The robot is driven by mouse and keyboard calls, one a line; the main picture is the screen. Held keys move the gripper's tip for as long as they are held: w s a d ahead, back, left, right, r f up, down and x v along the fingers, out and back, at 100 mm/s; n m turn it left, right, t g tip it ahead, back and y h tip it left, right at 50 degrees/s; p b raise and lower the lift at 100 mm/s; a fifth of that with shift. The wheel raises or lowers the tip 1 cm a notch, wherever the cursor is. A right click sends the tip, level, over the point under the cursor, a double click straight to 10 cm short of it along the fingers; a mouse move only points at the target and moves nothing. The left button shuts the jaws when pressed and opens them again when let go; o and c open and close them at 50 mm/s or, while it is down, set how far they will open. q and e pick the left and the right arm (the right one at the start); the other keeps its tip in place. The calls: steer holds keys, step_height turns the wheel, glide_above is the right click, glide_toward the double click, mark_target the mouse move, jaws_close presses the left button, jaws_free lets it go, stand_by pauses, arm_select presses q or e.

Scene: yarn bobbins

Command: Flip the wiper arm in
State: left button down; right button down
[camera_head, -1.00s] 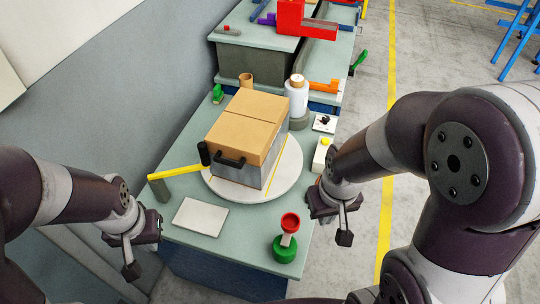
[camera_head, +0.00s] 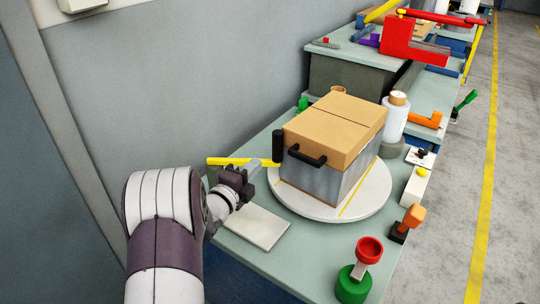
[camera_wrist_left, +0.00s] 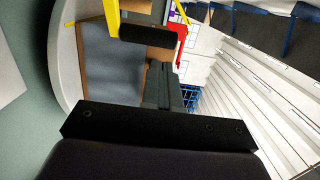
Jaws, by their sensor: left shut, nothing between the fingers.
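The wiper arm (camera_head: 232,161) is a yellow bar with an upright black roller (camera_head: 278,146) at its end. It reaches in from the left, and the roller stands beside the near left corner of the cardboard-topped box (camera_head: 326,172). In the left wrist view the yellow bar (camera_wrist_left: 112,18) and black roller (camera_wrist_left: 146,34) are at the top, beyond my fingertips. My left gripper (camera_head: 266,163) is shut and empty, close to the bar just short of the roller; contact cannot be told. My right gripper is out of view.
The box sits on a round white turntable (camera_head: 285,205) on a green table. A white plate (camera_head: 258,228) lies in front. A red-and-green stand (camera_head: 356,276), an orange knob (camera_head: 410,218) and a yarn bobbin (camera_head: 395,118) stand to the right. A grey wall is at left.

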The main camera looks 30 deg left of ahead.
mark_target(274, 143)
arm_select(q)
steer(key=w+b, duration=0.1)
steer(key=w, duration=0.7)
steer(key=shift+w+a, duration=0.1)
steer(key=shift+w, duration=0.25)
steer(key=shift+f, duration=0.1)
steer(key=shift+w+a+b, duration=0.35)
steer(key=shift+w+b, duration=0.35)
steer(key=shift+w, duration=0.2)
